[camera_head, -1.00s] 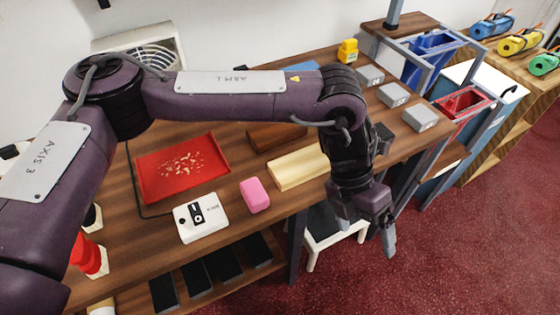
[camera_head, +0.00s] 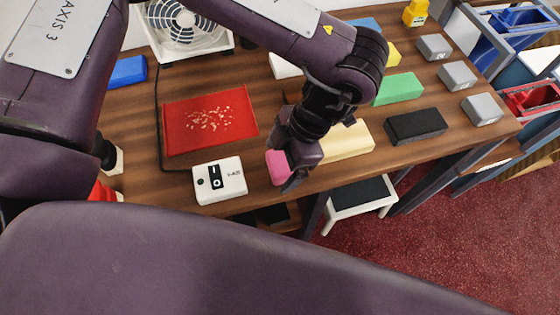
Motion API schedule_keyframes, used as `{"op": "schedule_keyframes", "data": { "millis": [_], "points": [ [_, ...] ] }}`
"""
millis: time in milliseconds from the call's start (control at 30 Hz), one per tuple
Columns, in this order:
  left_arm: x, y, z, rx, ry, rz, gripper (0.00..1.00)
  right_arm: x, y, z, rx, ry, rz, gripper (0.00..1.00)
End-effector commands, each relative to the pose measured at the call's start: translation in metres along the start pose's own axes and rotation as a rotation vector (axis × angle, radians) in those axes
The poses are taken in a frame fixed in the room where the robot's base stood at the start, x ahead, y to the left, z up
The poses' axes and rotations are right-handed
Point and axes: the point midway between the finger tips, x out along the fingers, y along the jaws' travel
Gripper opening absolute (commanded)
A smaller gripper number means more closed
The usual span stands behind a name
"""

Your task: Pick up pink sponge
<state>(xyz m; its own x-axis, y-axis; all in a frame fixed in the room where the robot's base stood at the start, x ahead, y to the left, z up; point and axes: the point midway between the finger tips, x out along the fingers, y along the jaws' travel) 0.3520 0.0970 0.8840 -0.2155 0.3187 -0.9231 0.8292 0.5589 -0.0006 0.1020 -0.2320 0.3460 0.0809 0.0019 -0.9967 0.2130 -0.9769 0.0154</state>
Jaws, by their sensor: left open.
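The pink sponge (camera_head: 276,167) lies near the front edge of the wooden counter, just right of a white device. My left gripper (camera_head: 290,181) has its open jaws down at the sponge's right side and hides part of it. I cannot tell whether the sponge lies between both fingers or whether they touch it. My right gripper is not in view.
The white device (camera_head: 230,183) stands close left of the sponge, and a red tray (camera_head: 180,140) with crumbs lies behind it. A cream block (camera_head: 350,143), a black block (camera_head: 416,126) and a green block (camera_head: 399,88) lie to the right. A white stool (camera_head: 360,205) stands below.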

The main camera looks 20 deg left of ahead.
Motion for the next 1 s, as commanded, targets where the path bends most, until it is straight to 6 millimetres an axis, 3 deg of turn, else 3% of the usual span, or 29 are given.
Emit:
{"op": "schedule_keyframes", "data": {
  "millis": [100,333,700,1000],
  "points": [
    [0.0093,-0.0003,-0.0003,-0.001,0.000,-0.001,0.89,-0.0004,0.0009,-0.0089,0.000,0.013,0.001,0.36],
    [0.0103,-0.0001,0.0000,-0.001,-0.001,0.000,0.89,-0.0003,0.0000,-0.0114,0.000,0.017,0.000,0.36],
    [0.0100,-0.0001,0.0001,-0.001,-0.001,0.000,0.42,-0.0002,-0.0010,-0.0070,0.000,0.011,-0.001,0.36],
    [0.0073,0.0002,-0.0007,-0.001,-0.002,0.001,0.41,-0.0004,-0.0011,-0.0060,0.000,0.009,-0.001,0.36]
  ]
}}
